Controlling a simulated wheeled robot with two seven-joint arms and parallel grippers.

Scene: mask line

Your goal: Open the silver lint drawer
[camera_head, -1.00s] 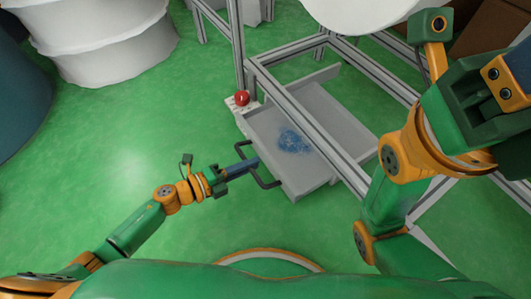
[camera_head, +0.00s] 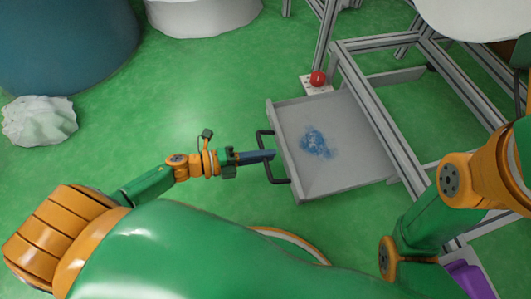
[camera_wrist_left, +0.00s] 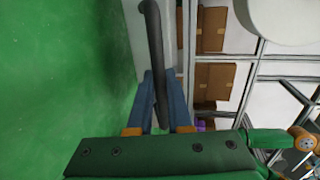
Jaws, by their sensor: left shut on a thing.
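The silver lint drawer (camera_head: 345,110) is a shallow grey tray. It is pulled out of the metal frame, with a patch of blue lint (camera_head: 316,143) on its floor. Its dark bar handle (camera_head: 270,181) is on the drawer's left front side. My left gripper (camera_head: 270,155) is shut on this handle. In the left wrist view the blue fingers (camera_wrist_left: 160,100) close around the dark handle bar (camera_wrist_left: 156,45). My right arm shows at the right, but its gripper is out of view.
The aluminium frame (camera_head: 385,135) stands around the drawer. A red button (camera_head: 318,78) sits on a white base beside the drawer's far corner. A white heap (camera_head: 40,120) and a blue round container (camera_head: 65,45) are at left. Green floor left of the handle is clear.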

